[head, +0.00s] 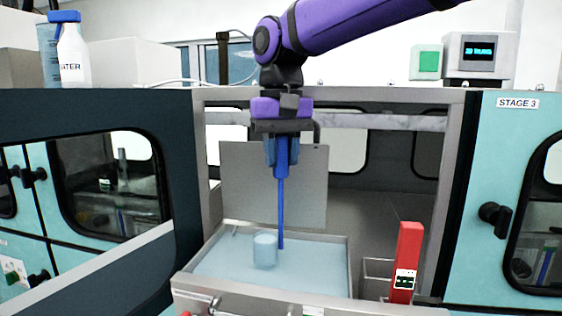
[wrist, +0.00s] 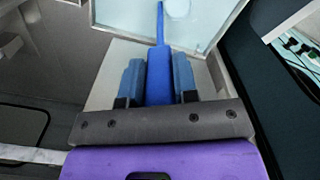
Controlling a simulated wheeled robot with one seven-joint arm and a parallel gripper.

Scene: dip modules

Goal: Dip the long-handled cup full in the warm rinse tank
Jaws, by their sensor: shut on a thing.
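The long-handled cup has a blue handle (head: 281,200) and a pale, see-through bowl (head: 265,251) beside the rod's lower end. My gripper (head: 282,158) is shut on the thick upper grip, with the rod hanging about upright. In the wrist view the grip (wrist: 160,85) sits between both fingers, and the pale bowl (wrist: 178,8) is at the top edge. The open metal tank (head: 250,293) holds light blue liquid (head: 218,264). The bowl is over or partly in the liquid, inside the tank's walls; I cannot tell how deep or whether it holds liquid.
A grey upright panel (head: 240,180) stands behind the tank. A red block with a label (head: 408,255) stands to its right, next to a wire rack. Frame posts flank the bay. A white bottle (head: 72,58) stands on the left cabinet, and a display box (head: 480,52) at upper right.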

